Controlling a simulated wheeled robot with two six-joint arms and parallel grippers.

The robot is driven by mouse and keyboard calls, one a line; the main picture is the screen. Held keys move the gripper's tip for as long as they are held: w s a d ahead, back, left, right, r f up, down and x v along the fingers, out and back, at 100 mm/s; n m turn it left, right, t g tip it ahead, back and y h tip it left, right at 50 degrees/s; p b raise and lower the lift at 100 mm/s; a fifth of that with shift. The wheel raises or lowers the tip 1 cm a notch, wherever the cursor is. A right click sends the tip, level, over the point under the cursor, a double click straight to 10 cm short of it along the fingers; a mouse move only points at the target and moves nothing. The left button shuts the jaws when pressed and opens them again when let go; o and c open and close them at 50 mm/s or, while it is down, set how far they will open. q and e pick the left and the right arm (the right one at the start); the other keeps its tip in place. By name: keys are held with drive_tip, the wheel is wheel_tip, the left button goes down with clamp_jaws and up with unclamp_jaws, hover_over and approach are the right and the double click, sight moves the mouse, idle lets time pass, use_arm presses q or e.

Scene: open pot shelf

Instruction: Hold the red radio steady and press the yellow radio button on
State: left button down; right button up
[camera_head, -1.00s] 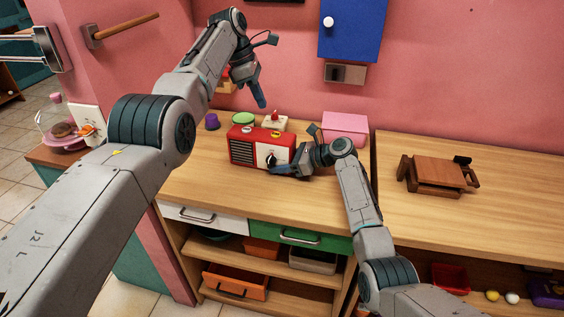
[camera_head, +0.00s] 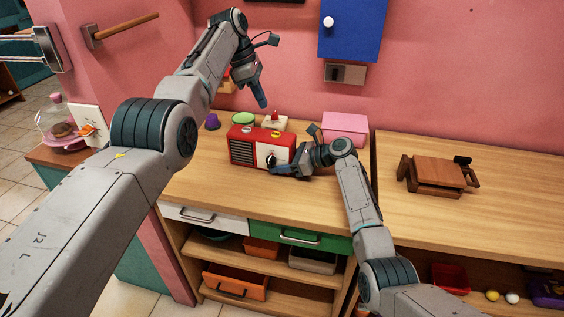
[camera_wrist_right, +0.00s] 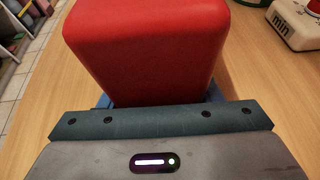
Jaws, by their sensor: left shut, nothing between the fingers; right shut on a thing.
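The red radio (camera_head: 243,146) stands upright on the wooden counter, with a dark grille and a pale front panel. The yellow radio button (camera_head: 275,134) is on its top, toward the right. My right gripper (camera_head: 278,169) is shut on the radio's right end. In the right wrist view the red radio (camera_wrist_right: 145,45) fills the space ahead of the gripper; the fingertips are mostly hidden there. My left gripper (camera_head: 262,101) is shut and empty, pointing down above and behind the radio, apart from the button.
Behind the radio are a purple cup (camera_head: 212,121), a green dish (camera_head: 243,118) and a white timer (camera_head: 274,122) with a red top. A pink box (camera_head: 345,126) stands to the right. The counter front is clear. A wooden stand (camera_head: 438,173) is farther right.

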sight(274, 136)
use_arm(q)
drive_tip(key=shift+s+d+f+m+t+h, duration=0.4)
drive_tip(key=shift+f+m+t, duration=0.85)
drive_tip(key=shift+m, duration=1.15)
drive_tip(key=shift+s+d+f+m+t+h, duration=0.2)
drive_tip(key=shift+d+f+m+t, duration=0.45)
drive_tip(key=shift+f+m+t, duration=1.2)
drive_tip(key=shift+s+d+f+m+t+h, duration=0.1)
drive_tip(key=shift+s+d+f+m+t, duration=0.55)
drive_tip(key=shift+m, duration=2.3)
drive_tip(key=shift+w+a, duration=0.1)
drive_tip(key=shift+w, duration=0.15)
drive_tip(key=shift+f, duration=0.3)
